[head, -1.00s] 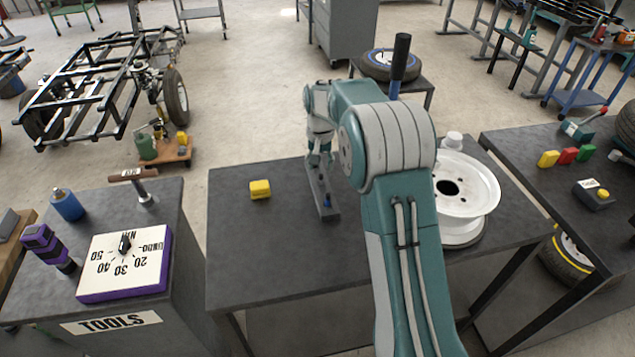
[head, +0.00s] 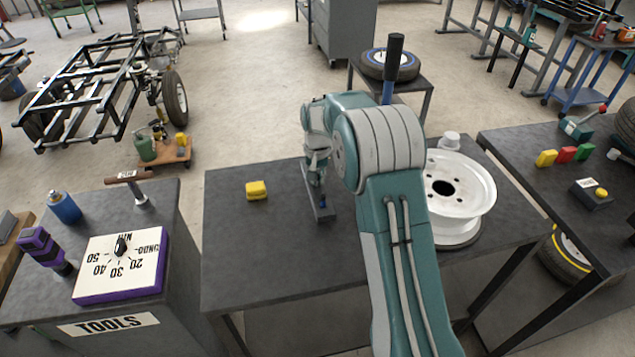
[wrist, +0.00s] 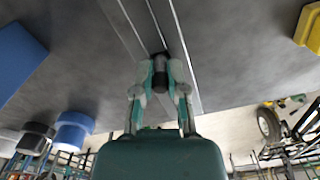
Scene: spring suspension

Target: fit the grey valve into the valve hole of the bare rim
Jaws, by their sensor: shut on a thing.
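The bare rim (head: 455,187) is white and lies face up on the right of the table in the head view. Its valve hole is too small to make out. My gripper (head: 318,180) is well left of the rim, low over a narrow grey holder (head: 326,213). In the wrist view my gripper (wrist: 161,75) is shut on a small dark cylinder (wrist: 160,72), which appears to be the grey valve. The holder's long edges (wrist: 178,45) run behind it. I cannot tell whether the valve is clear of the holder.
A yellow block (head: 256,190) lies on the table (head: 245,245) left of the holder. A small white cup-like thing (head: 450,140) is behind the rim. A blue-handled tool with a black top (head: 393,65) stands behind my arm. The table's front left is clear.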

